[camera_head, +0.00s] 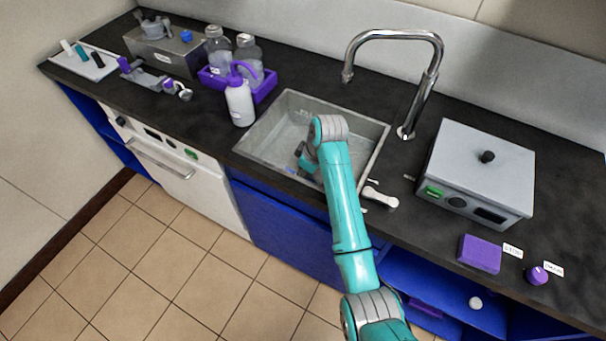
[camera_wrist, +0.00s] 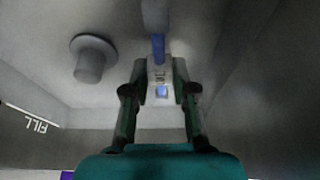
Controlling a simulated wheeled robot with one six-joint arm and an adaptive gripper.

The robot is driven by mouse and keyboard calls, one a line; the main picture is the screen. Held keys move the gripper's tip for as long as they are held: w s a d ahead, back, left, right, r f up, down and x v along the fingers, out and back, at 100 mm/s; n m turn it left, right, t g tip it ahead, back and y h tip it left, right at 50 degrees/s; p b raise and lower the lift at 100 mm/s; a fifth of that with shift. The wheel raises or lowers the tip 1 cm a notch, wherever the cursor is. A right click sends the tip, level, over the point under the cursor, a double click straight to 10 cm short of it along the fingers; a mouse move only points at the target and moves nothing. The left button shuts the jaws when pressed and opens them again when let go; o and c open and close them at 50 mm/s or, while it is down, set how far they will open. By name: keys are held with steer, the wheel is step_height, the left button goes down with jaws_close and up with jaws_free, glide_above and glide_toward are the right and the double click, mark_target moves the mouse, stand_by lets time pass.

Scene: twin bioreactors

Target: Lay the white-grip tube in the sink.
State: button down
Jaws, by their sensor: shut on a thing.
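My gripper (camera_wrist: 158,75) is shut on a slim tube (camera_wrist: 158,48), which I take to be the white-grip tube. A pale part of it lies between the fingers, with blue parts at both ends of that section and a grey length beyond. In the head view my gripper (camera_head: 303,158) is low inside the sink (camera_head: 262,135), at its front half, and my arm partly hides it. The tube cannot be made out clearly there. I cannot tell whether it touches the sink floor. A round grey fitting (camera_wrist: 92,60) stands left of the tube in the wrist view.
A tall faucet (camera_head: 395,35) arches behind the sink. A white bottle (camera_head: 240,103) and a purple caddy (camera_head: 262,88) stand left of it. A lidded grey box (camera_head: 477,165) is at the right. A small white fixture (camera_head: 380,198) lies at the front edge.

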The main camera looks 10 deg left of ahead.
steer(key=shift+f, duration=0.75)
steer(key=c, duration=0.9)
jaws_free()
steer(key=shift+f, duration=0.1)
steer(key=shift+c, duration=0.2)
steer(key=v, duration=1.2)
